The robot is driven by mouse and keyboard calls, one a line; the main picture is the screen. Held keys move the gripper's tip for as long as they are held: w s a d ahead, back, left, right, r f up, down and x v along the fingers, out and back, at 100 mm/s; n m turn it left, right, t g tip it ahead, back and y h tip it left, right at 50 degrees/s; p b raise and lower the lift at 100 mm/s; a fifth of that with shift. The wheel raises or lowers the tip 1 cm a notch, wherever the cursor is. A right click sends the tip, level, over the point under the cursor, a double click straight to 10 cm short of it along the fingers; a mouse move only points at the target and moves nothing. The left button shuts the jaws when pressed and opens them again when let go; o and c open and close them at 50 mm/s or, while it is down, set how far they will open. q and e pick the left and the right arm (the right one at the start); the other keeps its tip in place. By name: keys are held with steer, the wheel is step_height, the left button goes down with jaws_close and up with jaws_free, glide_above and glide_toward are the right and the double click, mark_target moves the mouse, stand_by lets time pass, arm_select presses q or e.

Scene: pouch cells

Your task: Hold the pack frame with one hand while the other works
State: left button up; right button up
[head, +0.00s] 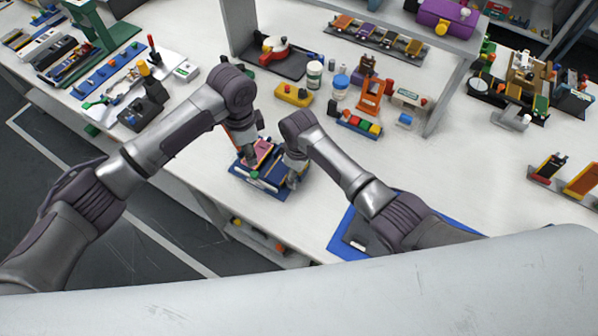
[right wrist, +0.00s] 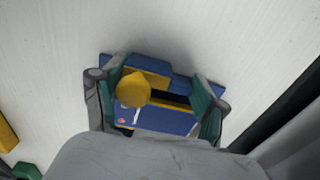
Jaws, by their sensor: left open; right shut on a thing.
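The blue pack frame (head: 262,184) sits near the front edge of the white bench in the head view. My right gripper (head: 292,179) is shut on its right side. In the right wrist view, the green pads of my right gripper (right wrist: 157,112) close on both sides of the blue frame (right wrist: 158,121), which has a yellow round knob (right wrist: 133,89) and a dark slot. My left gripper (head: 249,158) is open over the frame's left part. A pinkish flat piece (head: 262,150) shows beside it; whether it touches the fingers is unclear.
A yellow block (head: 293,95), white jars (head: 314,74) and an orange stand (head: 371,94) stand behind the frame. A blue mat (head: 343,232) lies to the right, partly under my right arm.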

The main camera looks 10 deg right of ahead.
mark_target(254, 175)
arm_select(q)
steer(key=shift+c, duration=0.2)
arm_select(e)
steer(key=shift+c, duration=0.2)
arm_select(q)
steer(key=shift+s+a+f, duration=0.1)
steer(key=shift+s+a, duration=0.05)
steer(key=shift+c, duration=1.2)
steer(key=shift+s+a+f+n, duration=0.2)
steer(key=shift+s+a+n, duration=0.15)
steer(key=shift+s, duration=0.2)
steer(key=shift+s+a+f+n, duration=0.15)
steer(key=shift+s+a+n, duration=0.1)
steer(key=shift+s+a, duration=0.25)
jaws_close()
steer(key=shift+s+a+f, duration=0.1)
steer(key=shift+s+f, duration=0.05)
steer(key=shift+f, duration=4.35)
steer(key=shift+w+d, duration=1)
steer(key=shift+w, duration=0.2)
step_height(254, 175, up, 6)
steer(key=s+a, duration=0.1)
steer(key=shift+s, duration=0.15)
